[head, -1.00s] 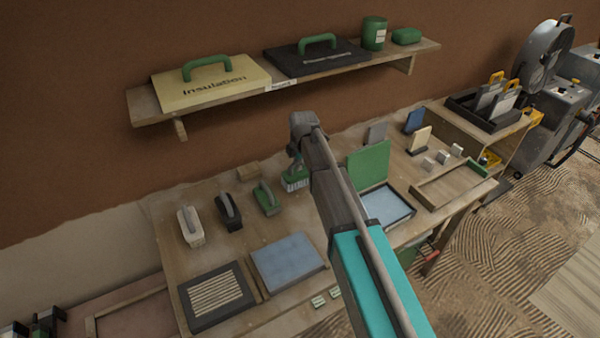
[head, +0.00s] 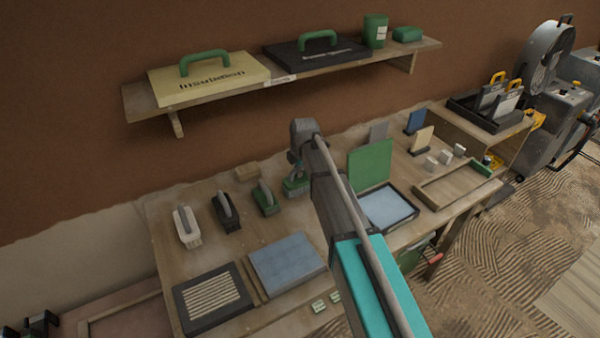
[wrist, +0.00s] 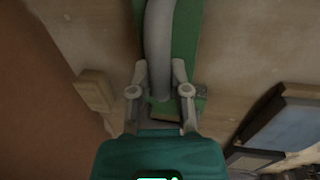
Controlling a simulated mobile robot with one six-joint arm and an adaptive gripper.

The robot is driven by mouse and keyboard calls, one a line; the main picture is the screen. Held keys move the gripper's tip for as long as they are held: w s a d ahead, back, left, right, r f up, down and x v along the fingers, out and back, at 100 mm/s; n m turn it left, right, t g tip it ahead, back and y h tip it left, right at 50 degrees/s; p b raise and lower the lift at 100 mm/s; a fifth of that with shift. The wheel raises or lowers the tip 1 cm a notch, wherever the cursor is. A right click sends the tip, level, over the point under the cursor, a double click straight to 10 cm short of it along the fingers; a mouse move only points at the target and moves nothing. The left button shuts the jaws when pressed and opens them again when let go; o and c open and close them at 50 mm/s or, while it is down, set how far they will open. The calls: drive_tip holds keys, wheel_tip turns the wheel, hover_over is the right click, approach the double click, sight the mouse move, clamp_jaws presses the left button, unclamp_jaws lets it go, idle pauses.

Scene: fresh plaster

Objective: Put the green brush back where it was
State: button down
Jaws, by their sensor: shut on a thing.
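The green brush, with a flat green body and a grey handle, shows under my gripper in the head view (head: 296,186) and between my fingers in the wrist view (wrist: 184,45). My gripper (wrist: 159,92) is shut on its handle. The brush is at the right end of a row of handled tools on the workbench (head: 215,258). I cannot tell whether it touches the bench top. My arm hides part of it in the head view, and my gripper hides its near end in the wrist view.
Left of the brush stand another green tool (head: 265,197), a black tool (head: 227,210) and a white tool (head: 186,227). A small wooden block (head: 246,172) lies behind them. A green board (head: 370,165) and a dark-rimmed tray (head: 388,207) are to the right. A loaded shelf (head: 225,98) hangs above.

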sight(302, 182)
drive_tip(key=shift+f, duration=0.15)
drive_tip(key=c, duration=0.6)
unclamp_jaws()
drive_tip(key=shift+r, duration=0.25)
drive_tip(key=r+p, duration=0.4)
drive_tip(key=s+r+p, duration=0.1)
drive_tip(key=r+p, duration=0.2)
drive_tip(key=p, duration=0.1)
drive_tip(key=s+d+r+p, duration=0.1)
drive_tip(key=r+p, duration=0.2)
drive_tip(key=r, duration=0.1)
drive_tip(key=shift+d+r+p, duration=0.1)
drive_tip(key=shift+r+p, duration=0.25)
drive_tip(key=shift+p, duration=0.05)
idle(0.6)
